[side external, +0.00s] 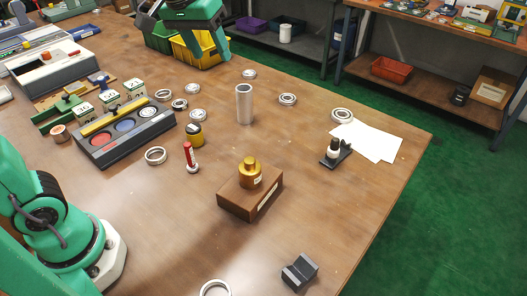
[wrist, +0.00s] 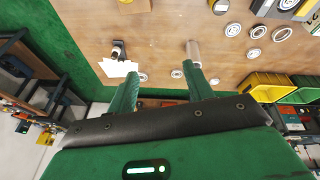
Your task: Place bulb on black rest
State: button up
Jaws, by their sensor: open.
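A red piece with a rounded white end (side external: 191,160), which may be the bulb, stands left of centre on the table in the side view. A small white-and-black piece (side external: 333,149) sits on a flat dark stand (side external: 344,158) at the right; I cannot tell which piece is the bulb. A dark grey notched block (side external: 299,272), possibly the black rest, lies empty at the front. My gripper (side external: 188,38) is open and empty over the table's far edge, away from all of these. Its fingers also show in the wrist view (wrist: 163,72).
A brown block (side external: 240,200) with a brass piece (side external: 250,173) stands mid-table. White paper (side external: 378,143) lies at the right. The front right of the table is mostly clear.

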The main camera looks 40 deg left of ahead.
jog(key=s+a+f+m+t, duration=0.1)
jog(key=s+f, duration=0.3)
jog(key=s, duration=0.4)
jog(key=s+a+f+m, duration=0.1)
jog(key=s+a+f, duration=0.2)
jog(key=s, duration=0.4)
jog(key=shift+s+a+f+m+t, duration=0.35)
jog(key=shift+s+f+m+t, duration=0.05)
jog(key=shift+f, duration=0.45)
